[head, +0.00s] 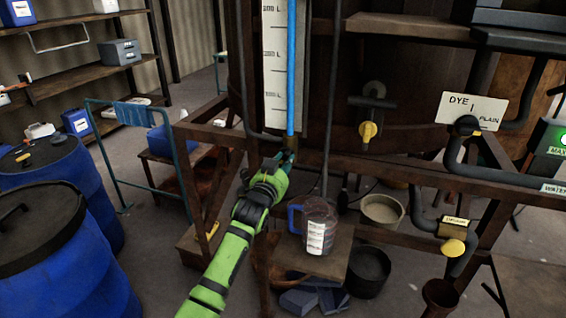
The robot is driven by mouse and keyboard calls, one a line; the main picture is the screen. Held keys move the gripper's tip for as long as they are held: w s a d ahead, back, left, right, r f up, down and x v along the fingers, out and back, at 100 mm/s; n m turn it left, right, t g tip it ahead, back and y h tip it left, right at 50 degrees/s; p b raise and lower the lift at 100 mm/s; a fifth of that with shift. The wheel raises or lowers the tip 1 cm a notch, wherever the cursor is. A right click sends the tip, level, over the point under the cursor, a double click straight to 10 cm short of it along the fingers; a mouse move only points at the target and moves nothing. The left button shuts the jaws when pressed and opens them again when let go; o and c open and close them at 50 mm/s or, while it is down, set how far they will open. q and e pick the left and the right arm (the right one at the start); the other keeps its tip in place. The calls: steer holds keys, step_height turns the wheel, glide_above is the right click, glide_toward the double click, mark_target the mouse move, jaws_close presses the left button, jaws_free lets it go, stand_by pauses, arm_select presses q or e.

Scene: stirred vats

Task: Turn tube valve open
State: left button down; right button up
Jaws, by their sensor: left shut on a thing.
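The level tube (291,75) is a blue-filled upright tube on the vat's front, beside a white litre scale (276,75). The tube valve (292,143) is a small brassy fitting at the tube's foot. My left gripper (285,157) is just below and against the valve, shut on its handle. The fingers hide most of the handle, so I cannot tell its angle. My right gripper is not in view.
A jug with a blue handle (319,229) stands on a small wooden stand (340,252) below. A bowl (382,211) and a dark bucket (368,271) are to its right. Yellow-knobbed valves (368,131) sit farther right. Blue drums (105,290) fill the left.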

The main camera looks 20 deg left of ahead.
arm_select(q)
steer(key=n+p, duration=0.1)
steer(key=n, duration=0.5)
steer(key=shift+r, duration=0.2)
steer(key=shift+n, duration=0.3)
steer(key=c, duration=1.1)
jaws_free()
steer(key=shift+o, duration=0.2)
steer(key=shift+f, duration=0.1)
steer(key=shift+s, duration=0.25)
steer(key=s, duration=1.1)
steer(key=shift+s+a, duration=0.2)
steer(key=shift+s, duration=0.05)
